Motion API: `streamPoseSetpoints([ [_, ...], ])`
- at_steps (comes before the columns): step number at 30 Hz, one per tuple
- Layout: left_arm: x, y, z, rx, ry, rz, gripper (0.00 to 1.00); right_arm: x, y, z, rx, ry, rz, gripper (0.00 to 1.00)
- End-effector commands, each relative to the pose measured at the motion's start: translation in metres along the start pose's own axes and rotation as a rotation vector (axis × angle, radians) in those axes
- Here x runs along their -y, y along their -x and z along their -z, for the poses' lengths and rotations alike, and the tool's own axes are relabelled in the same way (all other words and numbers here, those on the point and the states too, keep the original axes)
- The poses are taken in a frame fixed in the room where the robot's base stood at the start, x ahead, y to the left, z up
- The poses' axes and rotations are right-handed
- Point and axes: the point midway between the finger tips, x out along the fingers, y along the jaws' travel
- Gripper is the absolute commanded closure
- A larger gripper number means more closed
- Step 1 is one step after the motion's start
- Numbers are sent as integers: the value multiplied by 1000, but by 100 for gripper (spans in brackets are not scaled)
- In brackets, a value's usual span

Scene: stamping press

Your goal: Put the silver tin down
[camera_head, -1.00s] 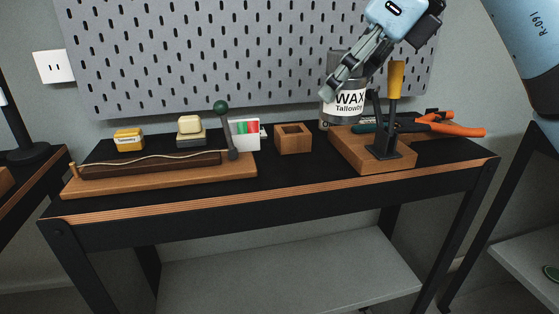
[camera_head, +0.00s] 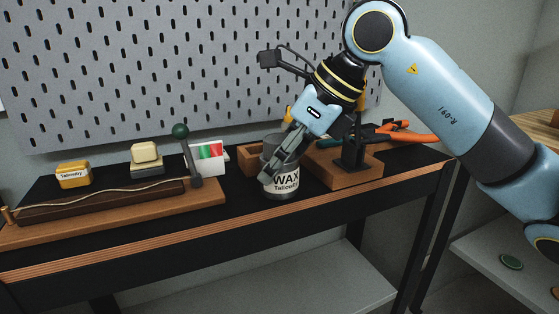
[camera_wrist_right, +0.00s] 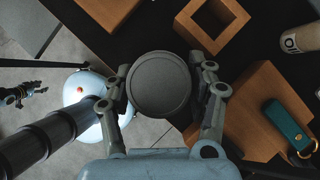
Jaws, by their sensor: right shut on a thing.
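The silver tin (camera_head: 281,187), a grey can with a white "WAX Tallowby" label, is upright near the front of the black bench top (camera_head: 225,200). My right gripper (camera_head: 276,167) is shut around its sides and hides part of it in the head view. In the right wrist view the tin's round grey lid (camera_wrist_right: 160,84) sits between the two fingers of the gripper (camera_wrist_right: 164,88). Whether the tin's base touches the bench cannot be told.
An open wooden box (camera_head: 249,160) is just behind the tin, and a wooden block (camera_head: 342,174) with a black press stands to its right. Orange-handled pliers (camera_head: 405,137) lie behind. A wooden base (camera_head: 120,218) with a green-knobbed lever is at left.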

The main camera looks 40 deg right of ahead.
Motion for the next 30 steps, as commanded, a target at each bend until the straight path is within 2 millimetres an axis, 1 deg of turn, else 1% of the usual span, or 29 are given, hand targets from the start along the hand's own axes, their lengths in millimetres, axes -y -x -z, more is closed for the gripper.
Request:
streamPoseSetpoints([
  [3,1,0,3,-5,0,1,60,0,1,-1,1,1,1,79],
  [7,2,-3,2,-3,-1,3,60,0,-2,1,1,1,0,79],
  [8,2,-4,1,-2,-1,3,60,0,-2,1,0,0,0,42],
  [13,2,-2,-2,3,-1,3,60,0,-1,0,0,0,0,20],
  [23,2,0,-3,5,-1,3,60,0,2,-1,1,0,0,20],
  [26,3,2,-3,5,-1,3,60,1,8,-1,0,2,3,20],
  [30,3,6,-2,3,-1,3,60,1,29,-1,-3,5,6,20],
])
